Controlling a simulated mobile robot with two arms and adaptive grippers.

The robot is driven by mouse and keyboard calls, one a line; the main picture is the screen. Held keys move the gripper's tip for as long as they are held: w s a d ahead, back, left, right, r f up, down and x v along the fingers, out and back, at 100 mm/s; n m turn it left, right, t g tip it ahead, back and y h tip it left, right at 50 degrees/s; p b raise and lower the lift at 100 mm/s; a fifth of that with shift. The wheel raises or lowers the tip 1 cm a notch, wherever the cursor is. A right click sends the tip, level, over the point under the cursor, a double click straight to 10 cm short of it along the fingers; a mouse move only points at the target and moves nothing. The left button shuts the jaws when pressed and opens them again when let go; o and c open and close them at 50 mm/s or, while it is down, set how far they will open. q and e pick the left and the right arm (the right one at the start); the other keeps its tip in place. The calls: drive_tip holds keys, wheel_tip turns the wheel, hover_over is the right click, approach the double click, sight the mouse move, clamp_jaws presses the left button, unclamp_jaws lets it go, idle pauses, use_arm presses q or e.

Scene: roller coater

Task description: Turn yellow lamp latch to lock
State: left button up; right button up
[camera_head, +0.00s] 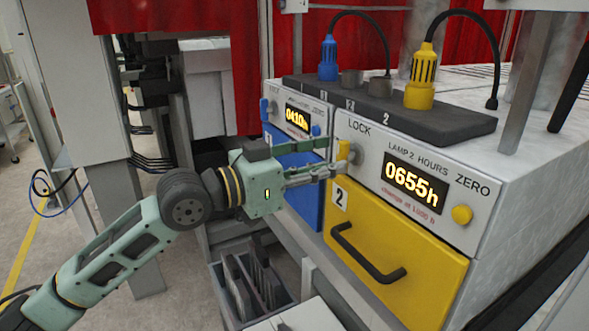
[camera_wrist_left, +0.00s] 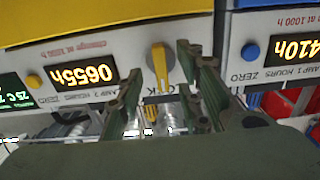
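The yellow lamp latch (camera_head: 347,151) sits under the word LOCK on the white panel of the lamp 2 unit (camera_head: 368,139). My left gripper (camera_head: 330,160) is at the latch, its fingers pointing at the panel from the left. In the left wrist view, which is upside down, the yellow latch (camera_wrist_left: 160,64) stands upright between the tips of my left gripper (camera_wrist_left: 158,78). The fingers are spread, with a visible gap on each side of the latch. In the head view the fingers partly cover the latch. My right gripper is not in view.
A yellow drawer (camera_head: 395,262) with a black handle (camera_head: 367,256) is below the panel. The display (camera_head: 415,184) reads 0655h, with a yellow ZERO button (camera_head: 461,214) beside it. The blue lamp 1 unit (camera_head: 302,185) adjoins on the left. A grey bin (camera_head: 250,290) stands below.

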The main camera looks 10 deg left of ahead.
use_arm(q)
drive_tip(key=v, duration=1)
